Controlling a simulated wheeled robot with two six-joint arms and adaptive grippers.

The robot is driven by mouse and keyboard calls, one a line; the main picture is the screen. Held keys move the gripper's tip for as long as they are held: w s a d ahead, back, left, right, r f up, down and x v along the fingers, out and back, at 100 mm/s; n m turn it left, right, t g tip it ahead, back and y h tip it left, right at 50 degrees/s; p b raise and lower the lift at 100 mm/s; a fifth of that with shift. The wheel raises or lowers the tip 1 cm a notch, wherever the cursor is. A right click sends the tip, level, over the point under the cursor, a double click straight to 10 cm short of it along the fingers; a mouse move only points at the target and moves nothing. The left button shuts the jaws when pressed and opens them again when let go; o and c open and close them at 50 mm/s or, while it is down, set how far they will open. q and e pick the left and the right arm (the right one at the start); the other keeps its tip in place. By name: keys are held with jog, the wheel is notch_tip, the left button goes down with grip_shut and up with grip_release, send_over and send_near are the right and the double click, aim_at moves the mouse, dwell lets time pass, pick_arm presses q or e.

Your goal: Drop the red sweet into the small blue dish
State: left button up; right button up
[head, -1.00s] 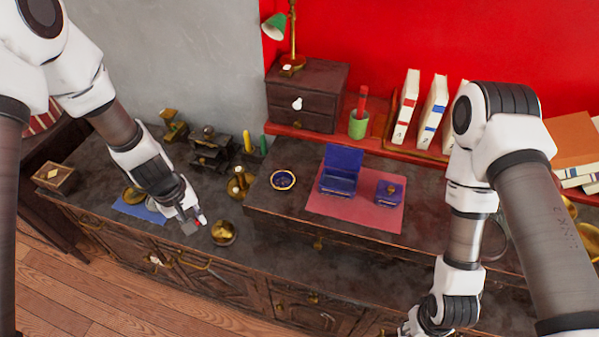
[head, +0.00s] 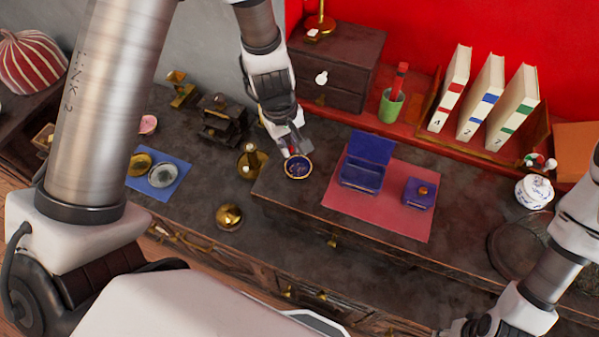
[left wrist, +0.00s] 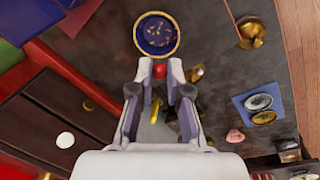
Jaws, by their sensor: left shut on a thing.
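The small blue dish (head: 298,172) has a gold rim and gold marks inside, and sits near the left end of the raised dark shelf. It also shows at the top of the left wrist view (left wrist: 157,27). My left gripper (head: 291,150) is over the dish's far edge in the head view. It is shut on the red sweet (left wrist: 160,71), which shows between the fingertips in the left wrist view, just beside the dish's rim in the picture. My right gripper (head: 462,329) is at the bottom edge of the head view, largely cut off, so its jaws cannot be made out.
An open blue box (head: 362,176) and a smaller blue box (head: 419,194) stand on a red mat (head: 375,216) right of the dish. A brass bell-like piece (head: 252,162) and a round brass bowl (head: 229,217) are left of it. A green cup (head: 391,108) stands behind.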

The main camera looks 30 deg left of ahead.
pick_arm(q)
jog(key=shift+w+f, duration=0.15)
jog(key=shift+f, duration=0.7)
jog(key=shift+r, duration=0.1)
pick_arm(e)
jog(key=shift+w+f, duration=0.1)
jog(key=shift+f, duration=0.6)
pick_arm(q)
jog(key=shift+r, duration=0.1)
jog(key=o, duration=0.7)
jog(key=shift+s, duration=0.2)
jog(key=shift+w, duration=0.1)
jog(key=r, duration=0.8)
jog(key=s+a+r, duration=0.1)
jog(key=r, duration=0.2)
jog(key=shift+s+r, duration=0.1)
jog(key=shift+r, duration=0.3)
